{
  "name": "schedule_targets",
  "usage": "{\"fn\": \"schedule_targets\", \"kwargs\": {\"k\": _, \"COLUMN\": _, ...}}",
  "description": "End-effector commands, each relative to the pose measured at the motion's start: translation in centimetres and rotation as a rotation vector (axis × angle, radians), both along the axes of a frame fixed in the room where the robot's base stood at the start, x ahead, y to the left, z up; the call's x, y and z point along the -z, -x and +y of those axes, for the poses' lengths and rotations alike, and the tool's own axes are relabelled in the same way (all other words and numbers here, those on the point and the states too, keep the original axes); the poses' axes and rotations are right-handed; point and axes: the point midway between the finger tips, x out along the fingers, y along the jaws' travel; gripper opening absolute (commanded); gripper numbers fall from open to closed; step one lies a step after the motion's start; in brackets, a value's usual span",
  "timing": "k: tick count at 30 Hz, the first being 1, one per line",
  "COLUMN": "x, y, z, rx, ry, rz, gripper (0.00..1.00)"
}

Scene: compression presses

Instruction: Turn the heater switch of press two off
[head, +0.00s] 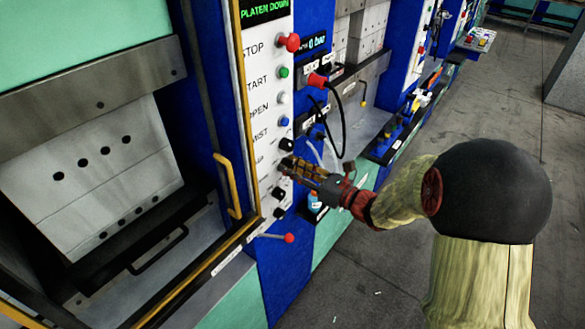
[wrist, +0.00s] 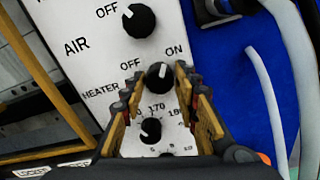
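The heater switch (wrist: 158,82) is a black round knob on the white panel (wrist: 95,60), with HEATER and OFF printed to its left and ON at its upper right. Its small white mark appears to lean toward ON. My gripper (wrist: 156,88) is open, with its yellow-brown fingers on either side of the knob in the wrist view. I cannot tell whether either finger touches it. In the head view my gripper (head: 288,166) is at the panel below the AIR knob and hides the heater switch.
The black AIR knob (wrist: 139,21) is above the heater switch, and a numbered dial (wrist: 151,130) is below it, between the fingers. A red-tipped lever (head: 289,238) and a yellow handle (head: 229,187) are nearby. Hoses (head: 338,120) hang to the right. Floor (head: 400,270) is open at right.

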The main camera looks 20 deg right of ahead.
Motion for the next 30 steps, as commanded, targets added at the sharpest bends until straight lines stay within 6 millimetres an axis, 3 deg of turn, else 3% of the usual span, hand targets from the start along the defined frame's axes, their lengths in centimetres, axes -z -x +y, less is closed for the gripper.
{"fn": "schedule_targets", "kwargs": {"k": 15, "x": 0.01, "y": 0.00, "z": -0.01, "rx": 0.000, "ry": 0.000, "rz": 0.000, "gripper": 0.00}}
{"fn": "schedule_targets", "kwargs": {"k": 30, "x": 0.25, "y": -0.01, "z": -0.05, "rx": 0.000, "ry": 0.119, "rz": -0.088, "gripper": 0.00}}
